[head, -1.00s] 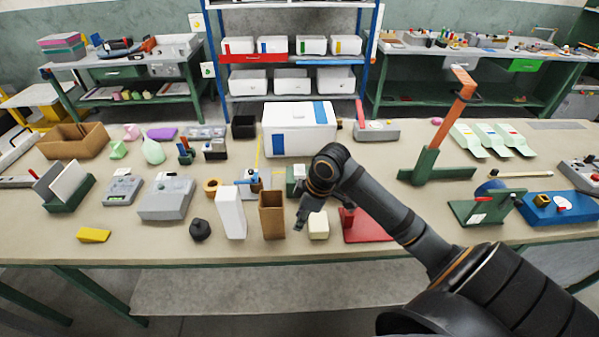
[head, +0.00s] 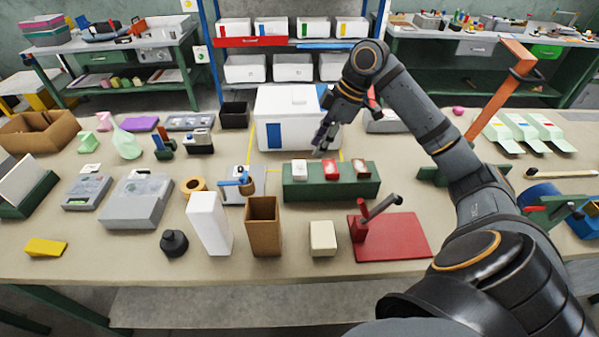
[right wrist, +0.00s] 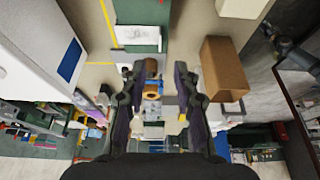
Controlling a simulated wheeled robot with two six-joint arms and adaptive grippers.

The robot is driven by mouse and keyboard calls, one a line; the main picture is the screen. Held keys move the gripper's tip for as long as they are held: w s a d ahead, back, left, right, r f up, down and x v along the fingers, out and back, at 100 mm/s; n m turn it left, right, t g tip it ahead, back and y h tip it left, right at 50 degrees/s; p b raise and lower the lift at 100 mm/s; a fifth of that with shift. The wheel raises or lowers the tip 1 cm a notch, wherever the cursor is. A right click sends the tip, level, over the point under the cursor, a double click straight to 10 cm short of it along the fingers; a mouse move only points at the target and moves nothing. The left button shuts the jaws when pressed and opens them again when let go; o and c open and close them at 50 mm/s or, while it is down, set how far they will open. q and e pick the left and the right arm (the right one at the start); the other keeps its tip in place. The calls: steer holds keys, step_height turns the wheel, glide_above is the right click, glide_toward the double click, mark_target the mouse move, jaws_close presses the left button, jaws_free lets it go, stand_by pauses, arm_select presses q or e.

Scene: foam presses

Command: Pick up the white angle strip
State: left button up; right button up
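I cannot make out a certain angle strip. A tall white piece (head: 208,223) stands upright near the front of the table, left of a brown open box (head: 263,226); its cross-section is unclear. Thin white plates (head: 24,180) stand in a green holder at the far left. My right gripper (head: 320,145) is empty above the table, in front of the white chest and behind the green block, well away from these pieces. In the right wrist view its two fingers (right wrist: 160,90) are spread apart, with nothing between them. My left gripper is not in view.
A white chest (head: 300,106) stands at the back. A green block (head: 330,188) with small pieces on top lies in front of it. A cream block (head: 323,238) and a red press (head: 390,238) stand at the front.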

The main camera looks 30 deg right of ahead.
mark_target(300, 175)
steer(key=x, duration=0.4)
steer(key=shift+w+f+p, duration=0.15)
steer(key=shift+f+p, duration=0.2)
steer(key=shift+p, duration=0.05)
steer(key=shift+w+a+f, duration=0.1)
steer(key=shift+w+f, duration=0.1)
steer(key=shift+f, duration=0.25)
steer(key=x, duration=0.2)
steer(key=p+x, duration=0.1)
steer(key=x, duration=0.1)
steer(key=shift+s+a+f, duration=0.1)
steer(key=shift+s+a, duration=0.05)
steer(key=shift+a, duration=0.25)
steer(key=shift+a+f, duration=0.1)
steer(key=shift+f, duration=0.3)
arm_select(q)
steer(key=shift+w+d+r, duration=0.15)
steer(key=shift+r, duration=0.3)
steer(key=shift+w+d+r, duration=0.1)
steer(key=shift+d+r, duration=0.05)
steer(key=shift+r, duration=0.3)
arm_select(e)
jaws_close()
